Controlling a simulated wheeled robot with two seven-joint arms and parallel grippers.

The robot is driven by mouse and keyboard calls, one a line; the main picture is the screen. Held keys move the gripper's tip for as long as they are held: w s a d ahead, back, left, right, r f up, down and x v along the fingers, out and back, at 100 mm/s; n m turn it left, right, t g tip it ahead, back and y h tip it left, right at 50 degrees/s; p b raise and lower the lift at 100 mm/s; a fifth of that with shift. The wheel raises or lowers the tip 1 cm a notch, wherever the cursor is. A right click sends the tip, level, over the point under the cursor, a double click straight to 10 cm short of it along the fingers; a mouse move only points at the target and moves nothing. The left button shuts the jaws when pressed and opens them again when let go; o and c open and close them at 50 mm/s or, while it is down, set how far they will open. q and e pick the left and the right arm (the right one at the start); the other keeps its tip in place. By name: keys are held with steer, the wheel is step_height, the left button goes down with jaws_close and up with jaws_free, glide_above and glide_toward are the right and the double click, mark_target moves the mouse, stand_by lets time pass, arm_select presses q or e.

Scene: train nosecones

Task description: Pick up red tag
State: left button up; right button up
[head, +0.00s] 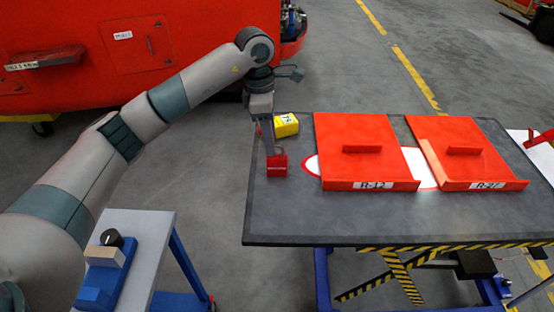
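A small red block (277,167), which looks like the red tag, is at the left edge of the dark table (300,222). My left gripper (270,150) reaches down from above, with its fingertips at the top of the red block. The fingers show edge-on, so I cannot tell whether they are open or closed around it. I also cannot tell whether the block rests on the table or is slightly raised. My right gripper is not in view.
Two red panels (352,135) (450,135) with raised handles lie over white and red sheets on the table. Another red item (538,139) is at the far right. A small cart (150,245) stands at lower left.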

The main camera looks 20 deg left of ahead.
mark_target(277, 160)
arm_select(q)
steer(key=f, duration=0.1)
steer(key=f+p, duration=0.1)
steer(key=f, duration=0.1)
steer(key=shift+d+f, duration=0.25)
steer(key=shift+f, duration=0.45)
steer(key=shift+w, duration=0.1)
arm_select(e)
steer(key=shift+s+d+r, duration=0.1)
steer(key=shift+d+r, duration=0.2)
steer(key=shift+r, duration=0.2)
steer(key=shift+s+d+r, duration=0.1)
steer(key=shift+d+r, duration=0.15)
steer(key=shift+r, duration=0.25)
